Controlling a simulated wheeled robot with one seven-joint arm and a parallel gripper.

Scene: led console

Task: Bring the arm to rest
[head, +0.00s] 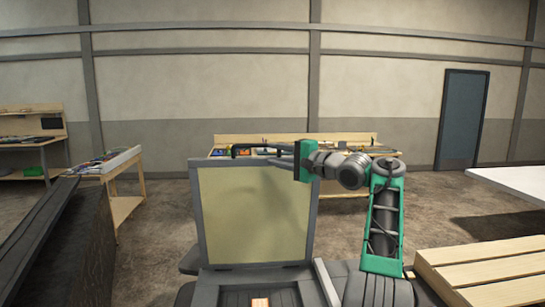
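My arm, green and grey, rises at the right of centre in the head view and bends left at its wrist. My gripper (255,155) points left, level with the top edge of a framed, yellowish panel (253,212). Its two dark fingers appear apart, one above the other, with nothing visible between them. The lower part of the wrist overlaps the panel's upper right corner in the picture. Whether it touches the panel cannot be told.
A small orange piece (260,302) shows below the panel. A slatted wooden surface (490,262) is at lower right, a white tabletop (515,182) beyond it. A dark slatted block (60,240) stands at left.

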